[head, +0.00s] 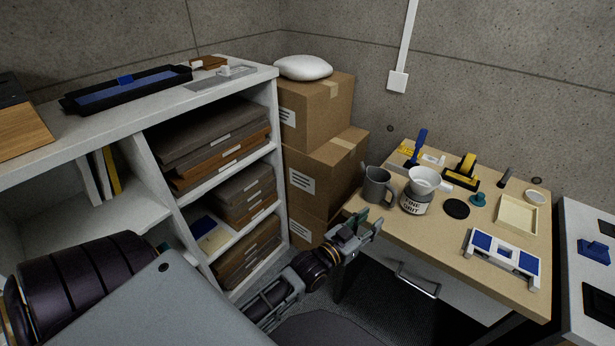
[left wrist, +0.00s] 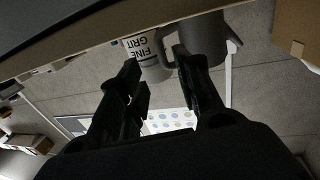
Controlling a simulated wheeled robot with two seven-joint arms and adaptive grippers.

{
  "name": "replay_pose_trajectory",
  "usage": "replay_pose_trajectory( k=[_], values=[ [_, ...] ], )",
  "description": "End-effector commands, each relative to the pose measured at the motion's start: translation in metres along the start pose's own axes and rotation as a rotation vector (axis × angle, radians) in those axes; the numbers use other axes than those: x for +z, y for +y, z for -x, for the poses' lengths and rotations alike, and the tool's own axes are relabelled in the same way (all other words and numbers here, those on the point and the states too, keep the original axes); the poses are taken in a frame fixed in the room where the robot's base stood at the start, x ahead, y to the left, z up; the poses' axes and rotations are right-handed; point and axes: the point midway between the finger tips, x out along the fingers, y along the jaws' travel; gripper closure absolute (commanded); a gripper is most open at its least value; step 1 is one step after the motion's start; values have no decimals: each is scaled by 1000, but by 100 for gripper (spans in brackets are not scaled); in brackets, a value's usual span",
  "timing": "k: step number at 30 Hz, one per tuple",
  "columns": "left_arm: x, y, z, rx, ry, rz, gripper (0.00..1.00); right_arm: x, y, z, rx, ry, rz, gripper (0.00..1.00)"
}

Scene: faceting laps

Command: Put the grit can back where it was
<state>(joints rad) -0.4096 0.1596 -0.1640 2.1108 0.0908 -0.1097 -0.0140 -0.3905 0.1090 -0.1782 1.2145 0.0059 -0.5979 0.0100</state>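The grit can (head: 414,204), labelled FINE GRIT, stands upright on the wooden table, with a white funnel-like cup (head: 424,179) on its top. A grey mug (head: 377,188) stands just left of it. My left gripper (head: 366,224) is at the table's near left edge, in front of the mug and apart from the can. In the left wrist view its two fingers (left wrist: 157,66) are spread with nothing held between them. The grit can (left wrist: 146,48) and the mug (left wrist: 204,38) show beyond the fingertips. My right gripper is not in view.
The table (head: 420,246) also bears a black disc (head: 456,208), a cream tray (head: 517,215), a blue-and-white holder (head: 503,257) and a yellow-black tape dispenser (head: 463,172). Stacked cardboard boxes (head: 318,168) and a white shelf (head: 273,130) stand to the left. The table's front left is clear.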

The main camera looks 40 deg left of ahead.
Motion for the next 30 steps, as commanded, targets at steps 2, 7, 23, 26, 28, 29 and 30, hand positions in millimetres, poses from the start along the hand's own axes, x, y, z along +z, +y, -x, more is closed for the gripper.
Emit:
replay_pose_trajectory(
  k=[2,7,23,26,28,29,30],
  values=[
    [8,0,0,-1,-16,0,66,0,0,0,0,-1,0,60],
    [48,-2,0,-5,-99,0,66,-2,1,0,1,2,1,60],
    [299,-10,69,-29,-649,-2,66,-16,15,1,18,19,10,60],
    [348,-11,98,-33,-769,-3,66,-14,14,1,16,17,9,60],
    [379,-11,120,-36,-851,-3,66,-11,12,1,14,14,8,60],
    [392,-11,130,-37,-886,-3,66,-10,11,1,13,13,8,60],
    [409,-11,145,-38,-934,-4,66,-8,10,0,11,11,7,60]
  ],
)
